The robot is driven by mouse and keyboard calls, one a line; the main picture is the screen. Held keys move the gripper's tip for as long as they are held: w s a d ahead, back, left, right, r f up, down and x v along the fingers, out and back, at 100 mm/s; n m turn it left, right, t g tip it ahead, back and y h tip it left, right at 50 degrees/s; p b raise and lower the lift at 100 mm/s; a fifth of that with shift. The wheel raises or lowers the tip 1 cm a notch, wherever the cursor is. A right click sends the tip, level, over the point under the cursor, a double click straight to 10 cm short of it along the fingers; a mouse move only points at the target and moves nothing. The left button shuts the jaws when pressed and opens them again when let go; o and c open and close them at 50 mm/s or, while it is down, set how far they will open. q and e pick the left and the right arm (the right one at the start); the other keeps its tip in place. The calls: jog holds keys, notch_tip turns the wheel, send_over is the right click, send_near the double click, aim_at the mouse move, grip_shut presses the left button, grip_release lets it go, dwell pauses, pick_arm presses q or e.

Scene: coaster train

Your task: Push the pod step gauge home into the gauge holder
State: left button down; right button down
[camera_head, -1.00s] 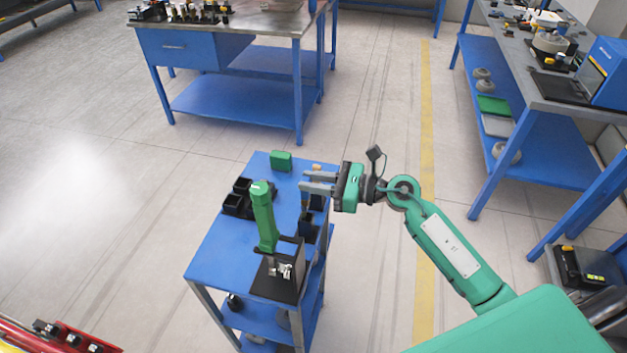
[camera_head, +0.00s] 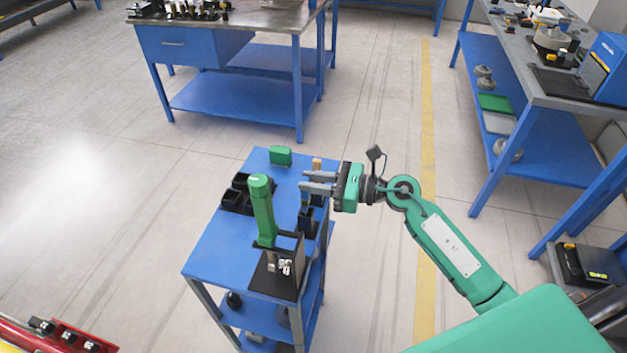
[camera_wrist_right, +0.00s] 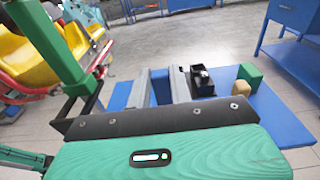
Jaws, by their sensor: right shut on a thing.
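My right gripper (camera_head: 304,182) is over the right side of the blue cart, its two grey fingers pointing left. It is shut on a slim dark piece (camera_head: 305,201), which I take for the pod step gauge. The fingers hide most of it; its lower end shows just below the fingertips. Under it stands a dark block (camera_head: 306,222), which looks like the gauge holder. I cannot tell how deep the gauge sits in it. My left gripper is not in view.
A green upright tool (camera_head: 262,212) stands in a black-based stand (camera_head: 270,282) at the cart's near end. Black bins (camera_head: 236,200), a green block (camera_head: 281,156) and a tan-topped piece (camera_head: 317,164) are near the fingers. The cart top (camera_head: 215,246) is clear at left.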

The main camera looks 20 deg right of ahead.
jog(key=shift+f+b, duration=1.75)
jog(key=shift+f, duration=0.15)
jog(key=shift+c, duration=1.9)
grip_release()
jog(key=b+v, duration=0.3)
jog(key=v, duration=0.4)
jog(key=shift+d, duration=0.15)
jog(key=shift+s+d+f+b, duration=0.1)
jog(key=shift+f+b, duration=0.1)
jog(key=shift+b, duration=0.15)
